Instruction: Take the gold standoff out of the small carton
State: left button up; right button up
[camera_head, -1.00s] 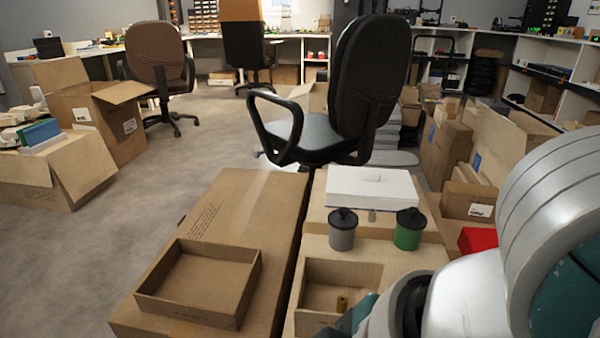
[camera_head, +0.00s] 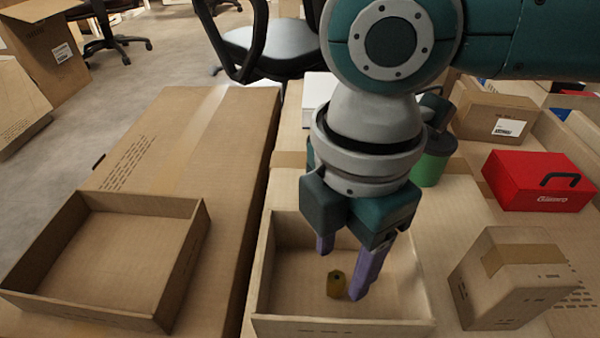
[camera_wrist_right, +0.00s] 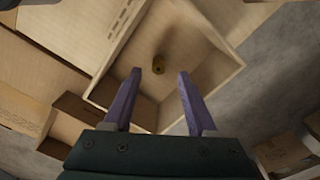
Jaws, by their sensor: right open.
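The gold standoff (camera_head: 336,284) stands on the floor of the small open carton (camera_head: 340,328), near its middle. My right gripper (camera_head: 344,268) points down into this carton with its purple fingers apart and empty. In the head view one finger is behind and left of the standoff, and the other is close on its right. In the right wrist view the standoff (camera_wrist_right: 158,64) shows between and just beyond the open fingertips (camera_wrist_right: 160,74), inside the carton (camera_wrist_right: 207,93). I cannot tell if a finger touches it. My left gripper is not in view.
A larger shallow open carton (camera_head: 92,318) lies to the left on a long closed box (camera_head: 225,150). A red case (camera_head: 538,182) and a small brown box (camera_head: 508,278) are to the right. A green canister (camera_head: 432,165) stands behind my arm. The carton walls surround my fingers.

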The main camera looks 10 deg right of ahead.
aim_at(338, 277)
notch_tip(338, 277, down, 5)
jog(key=b, duration=0.3)
jog(key=shift+r, duration=0.2)
jog(key=shift+c, duration=0.4)
grip_shut()
